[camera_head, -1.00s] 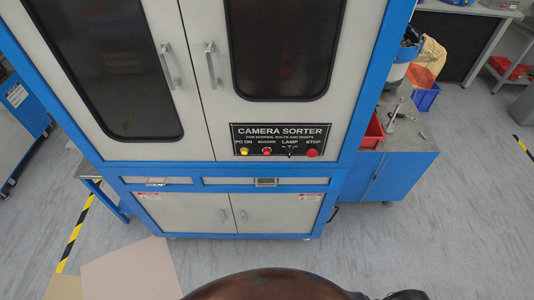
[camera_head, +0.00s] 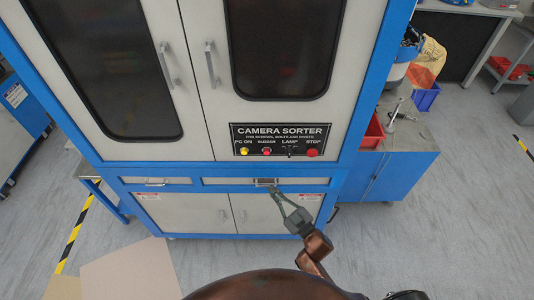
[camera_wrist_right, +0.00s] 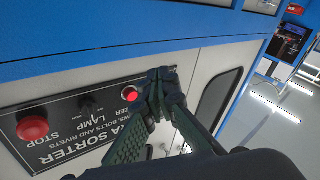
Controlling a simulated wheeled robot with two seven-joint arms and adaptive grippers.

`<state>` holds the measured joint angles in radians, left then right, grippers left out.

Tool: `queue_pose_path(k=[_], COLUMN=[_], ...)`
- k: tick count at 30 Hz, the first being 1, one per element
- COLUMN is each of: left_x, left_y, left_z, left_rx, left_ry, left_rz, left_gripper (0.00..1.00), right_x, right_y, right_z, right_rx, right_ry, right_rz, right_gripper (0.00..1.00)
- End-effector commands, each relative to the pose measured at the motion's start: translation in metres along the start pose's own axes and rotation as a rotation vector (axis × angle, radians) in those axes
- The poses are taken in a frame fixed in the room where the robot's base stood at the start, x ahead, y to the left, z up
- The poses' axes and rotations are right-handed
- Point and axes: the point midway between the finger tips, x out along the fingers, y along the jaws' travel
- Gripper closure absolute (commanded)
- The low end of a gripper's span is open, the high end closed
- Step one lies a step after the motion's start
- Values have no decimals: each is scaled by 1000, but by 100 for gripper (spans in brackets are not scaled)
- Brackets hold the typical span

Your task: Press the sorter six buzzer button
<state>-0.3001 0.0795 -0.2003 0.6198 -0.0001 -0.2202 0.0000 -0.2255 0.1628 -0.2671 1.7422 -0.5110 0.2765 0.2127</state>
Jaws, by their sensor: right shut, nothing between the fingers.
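The camera sorter's black control panel (camera_head: 238,130) is on the front of the cabinet. The small red buzzer button (camera_head: 267,151) sits between the yellow PC ON button (camera_head: 244,151) and the lamp switch (camera_head: 290,151). My right gripper (camera_head: 272,189) is shut and empty, its tips below the buzzer button in the head view. In the right wrist view, the picture is turned over, and the gripper tips (camera_wrist_right: 161,74) show beside the buzzer button (camera_wrist_right: 130,93), with no contact evident. The fingers cover part of the panel there. My left gripper is out of view.
The larger red stop button (camera_head: 313,152) is at the panel's right; it also shows in the right wrist view (camera_wrist_right: 33,128). Door handles (camera_head: 211,64) stick out above the panel. A blue drawer ledge (camera_head: 230,170) runs below it. Grey floor lies around the cabinet.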

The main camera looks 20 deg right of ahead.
Motion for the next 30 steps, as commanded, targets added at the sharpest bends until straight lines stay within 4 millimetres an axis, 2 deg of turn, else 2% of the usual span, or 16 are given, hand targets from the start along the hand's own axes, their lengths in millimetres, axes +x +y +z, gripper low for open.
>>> queue_pose_path(k=[1,3,6,9,23,30], left_x=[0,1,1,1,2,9], left_y=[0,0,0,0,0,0], left_z=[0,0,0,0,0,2], left_rx=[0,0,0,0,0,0], left_ry=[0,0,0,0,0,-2], left_rz=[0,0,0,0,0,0], left_gripper=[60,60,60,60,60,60], right_x=[4,6,7,7,9,27], right_y=[4,7,9,11,12,24], right_z=[-26,-55,-84,-99,-102,-94], right_rx=[-15,-33,-52,-62,-65,-67], right_ry=[51,108,165,195,203,204], right_rz=[0,-2,-4,-5,-6,-6], right_gripper=[100,100,100,100,100,100])
